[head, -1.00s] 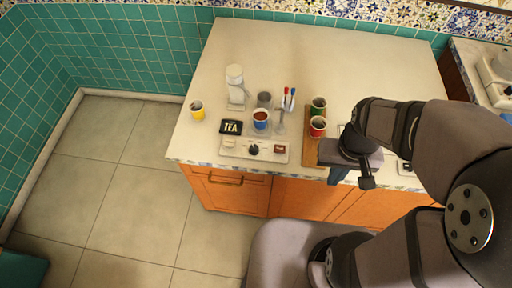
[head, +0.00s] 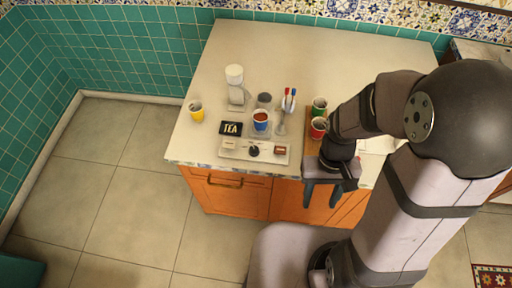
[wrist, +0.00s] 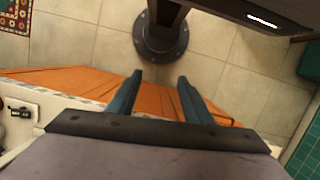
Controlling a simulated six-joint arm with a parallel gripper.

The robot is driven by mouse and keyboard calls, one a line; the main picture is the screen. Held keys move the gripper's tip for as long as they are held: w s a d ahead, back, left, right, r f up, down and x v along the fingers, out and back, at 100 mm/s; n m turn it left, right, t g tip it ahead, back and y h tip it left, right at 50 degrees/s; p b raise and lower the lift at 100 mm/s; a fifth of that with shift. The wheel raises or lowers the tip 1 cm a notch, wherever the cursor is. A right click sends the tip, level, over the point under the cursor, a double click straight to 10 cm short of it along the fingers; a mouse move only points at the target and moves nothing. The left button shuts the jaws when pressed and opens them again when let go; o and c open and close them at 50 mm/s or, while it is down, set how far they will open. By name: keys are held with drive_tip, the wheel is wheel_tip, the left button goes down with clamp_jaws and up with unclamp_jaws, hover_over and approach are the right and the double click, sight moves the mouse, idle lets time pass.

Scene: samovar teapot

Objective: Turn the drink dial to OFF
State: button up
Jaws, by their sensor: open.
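The drink dial looks to be the small black knob (head: 253,151) on the pale control panel (head: 228,153) at the counter's front edge; its pointer direction is too small to read. A black TEA sign (head: 231,129) stands behind the panel. My gripper (head: 322,204) is open and empty, right of the panel and in front of the counter edge, fingers pointing down. In the wrist view, its two blue fingers (wrist: 160,95) are apart with nothing between them.
A yellow cup (head: 197,112) stands at the left. A white dispenser (head: 235,85) and a holder with red and blue sticks (head: 287,104) stand behind the panel. Green (head: 319,106) and red (head: 318,127) cups are on a wooden board close to my arm. The back counter is clear.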

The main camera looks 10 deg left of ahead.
drive_tip(key=w+a+f+g+b, duration=0.1)
drive_tip(key=w+a+f, duration=0.4)
drive_tip(key=f, duration=0.2)
drive_tip(key=m+t+y, duration=0.1)
drive_tip(key=m+y, duration=0.2)
drive_tip(key=m, duration=0.4)
approach(254, 149)
drive_tip(key=s+d+f, duration=0.1)
drive_tip(key=s, duration=0.1)
drive_tip(key=s+d+f, duration=0.3)
drive_tip(key=s+d, duration=0.1)
drive_tip(key=shift+d+f, duration=0.1)
drive_tip(key=shift+f, duration=0.05)
drive_tip(key=w+a+r+m+t+y, duration=0.1)
drive_tip(key=w+a+r+m, duration=0.2)
drive_tip(key=m, duration=0.6)
drive_tip(key=shift+w+a+r+y, duration=0.2)
drive_tip(key=shift+w+a+y, duration=0.25)
drive_tip(key=shift+w, duration=0.4)
drive_tip(key=shift+a+f, duration=0.1)
drive_tip(key=shift+p+x, duration=0.85)
drive_tip(key=shift+x, duration=2.75)
drive_tip(key=shift+w, duration=0.1)
drive_tip(key=c, duration=1)
